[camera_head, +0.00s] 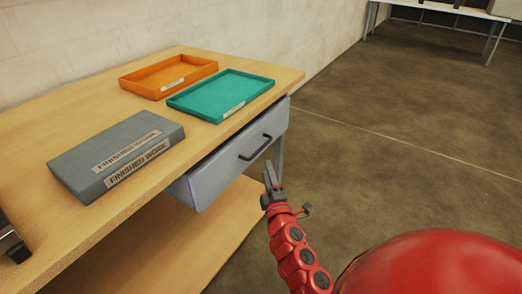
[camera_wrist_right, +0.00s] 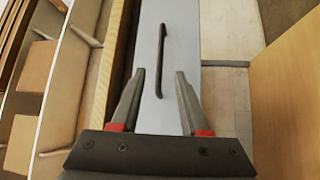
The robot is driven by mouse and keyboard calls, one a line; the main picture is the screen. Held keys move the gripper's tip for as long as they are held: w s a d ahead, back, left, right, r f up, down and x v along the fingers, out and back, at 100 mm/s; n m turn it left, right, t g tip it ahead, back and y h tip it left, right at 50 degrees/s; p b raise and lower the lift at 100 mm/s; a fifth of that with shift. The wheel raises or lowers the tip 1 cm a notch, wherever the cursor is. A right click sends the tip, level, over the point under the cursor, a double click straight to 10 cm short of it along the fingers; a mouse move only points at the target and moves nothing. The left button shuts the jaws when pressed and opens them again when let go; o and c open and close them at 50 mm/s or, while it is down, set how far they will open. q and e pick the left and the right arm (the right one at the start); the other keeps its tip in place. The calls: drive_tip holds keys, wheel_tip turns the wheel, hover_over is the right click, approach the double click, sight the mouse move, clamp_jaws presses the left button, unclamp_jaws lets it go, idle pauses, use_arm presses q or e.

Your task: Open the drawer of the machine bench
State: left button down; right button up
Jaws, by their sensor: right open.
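The bench drawer (camera_head: 228,168) is a grey-blue box under the wooden bench top, with a dark bar handle (camera_head: 256,147) on its front. No drawer interior shows. My right gripper (camera_head: 270,172) is in front of the drawer, just below and right of the handle in the head view, and apart from it. In the right wrist view the two fingers of my right gripper (camera_wrist_right: 160,72) are spread and empty. The handle (camera_wrist_right: 162,60) appears ahead between and beyond the fingertips, against the grey drawer front (camera_wrist_right: 210,100). My left gripper cannot be made out.
On the bench top (camera_head: 70,115) lie an orange tray (camera_head: 165,86), a teal tray (camera_head: 185,102) and a grey box labelled "FINISHED WORK" (camera_head: 85,165). A lower wooden shelf (camera_head: 170,255) runs beneath. Floor (camera_head: 400,130) to the right is clear. A white table (camera_head: 440,8) stands far back.

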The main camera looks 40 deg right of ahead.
sight(261, 147)
drive_tip(key=x, duration=1)
drive_tip(key=shift+w, duration=0.25)
clamp_jaws()
idle(0.9)
